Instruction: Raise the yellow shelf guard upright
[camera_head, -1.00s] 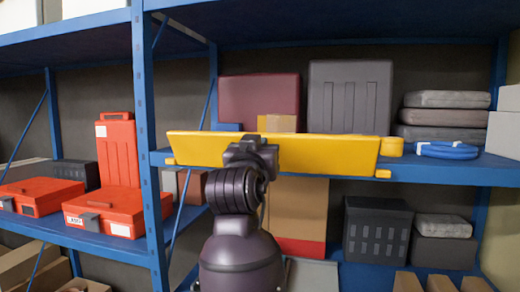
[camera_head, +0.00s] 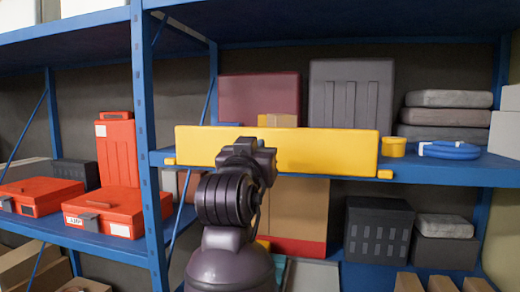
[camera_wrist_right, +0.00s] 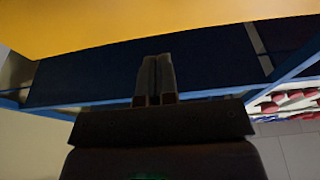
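The yellow shelf guard (camera_head: 320,150) is a long flat panel along the front edge of the blue middle shelf (camera_head: 455,172). It stands about upright, with its broad face towards me. My right gripper (camera_head: 250,150) is in front of the guard, left of its middle, and its arm hides part of the panel. In the right wrist view the guard (camera_wrist_right: 150,25) fills the top, and the two fingers (camera_wrist_right: 155,62) are together just below it with nothing between them. I cannot tell whether they touch the guard. My left gripper is not in view.
A yellow round container (camera_head: 394,147) and a coiled blue cable (camera_head: 450,150) sit right of the guard. A dark red case (camera_head: 258,98) and a grey case (camera_head: 350,92) stand behind it. A blue post (camera_head: 147,140) rises to the left, with red toolboxes (camera_head: 105,210) beyond.

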